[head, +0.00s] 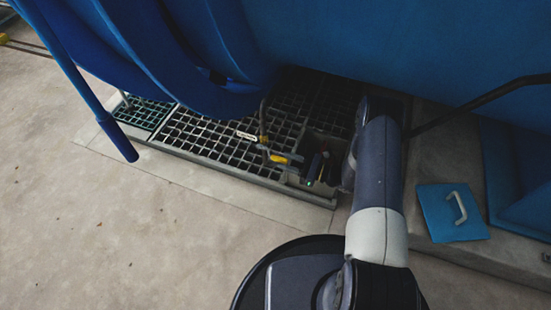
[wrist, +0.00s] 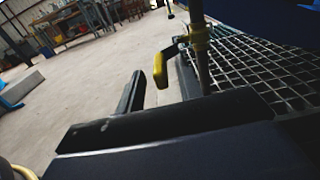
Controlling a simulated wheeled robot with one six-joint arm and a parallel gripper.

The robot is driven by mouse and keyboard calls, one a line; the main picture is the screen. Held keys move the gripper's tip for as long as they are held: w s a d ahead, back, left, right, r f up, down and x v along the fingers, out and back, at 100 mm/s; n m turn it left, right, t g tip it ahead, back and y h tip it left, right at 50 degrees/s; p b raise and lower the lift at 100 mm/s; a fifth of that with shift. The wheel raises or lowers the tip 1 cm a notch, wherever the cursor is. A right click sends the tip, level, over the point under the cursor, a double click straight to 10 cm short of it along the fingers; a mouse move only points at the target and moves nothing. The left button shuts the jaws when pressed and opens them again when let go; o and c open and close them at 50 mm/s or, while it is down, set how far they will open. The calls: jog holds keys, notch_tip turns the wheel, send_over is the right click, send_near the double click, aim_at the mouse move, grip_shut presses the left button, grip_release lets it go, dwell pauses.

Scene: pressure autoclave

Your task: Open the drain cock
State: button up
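The drain cock is on a thin vertical pipe beneath the blue vessel. Its yellow lever (head: 279,158) sticks out to the right above the floor grating in the head view. In the wrist view the yellow lever (wrist: 160,69) hangs towards me, left of the brass-coloured valve body (wrist: 199,38). My gripper (head: 318,168) is just right of the lever in the head view, partly hidden by my arm. In the wrist view my gripper (wrist: 161,80) has its dark fingers apart, and the lever shows between them, farther off. I see no contact.
The metal grating (head: 208,135) lies in a concrete kerb under the blue vessel (head: 330,40). A white tag (head: 247,136) is by the pipe. A blue plate with a handle (head: 440,222) lies at right. Open concrete floor (head: 90,225) spreads left.

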aim_at(275, 156)
jog(key=shift+b+x, duration=0.45)
jog(key=shift+x, duration=2.05)
jog(key=shift+c, duration=0.5)
grip_shut()
